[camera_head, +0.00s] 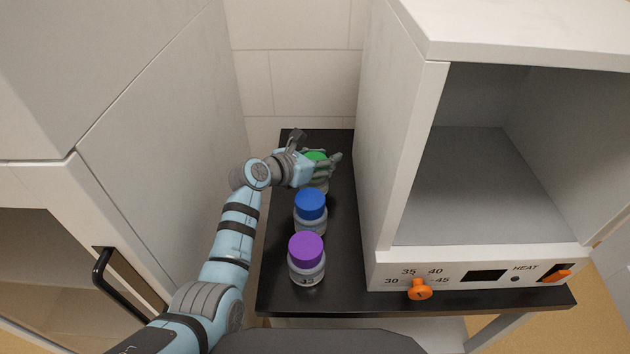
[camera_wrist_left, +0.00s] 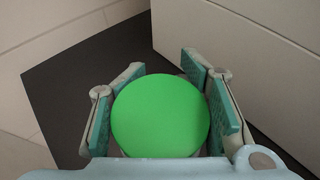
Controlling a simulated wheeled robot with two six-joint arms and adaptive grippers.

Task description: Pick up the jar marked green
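The jar with the green lid (camera_head: 316,157) stands at the back of the black tabletop, the farthest of a row of three jars. My left gripper (camera_head: 337,166) is at this jar, with fingers around it. In the left wrist view the round green lid (camera_wrist_left: 160,116) fills the space between the two finger pads (camera_wrist_left: 165,68). The lid hides the jar body, so I cannot tell whether the pads press on it. My right gripper is not in view.
A blue-lidded jar (camera_head: 310,206) and a purple-lidded jar (camera_head: 306,251) stand nearer on the black tabletop (camera_head: 340,290). A white heater box (camera_head: 400,265) with an open front and orange knobs stands close on the right. A white cabinet (camera_head: 165,165) is on the left.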

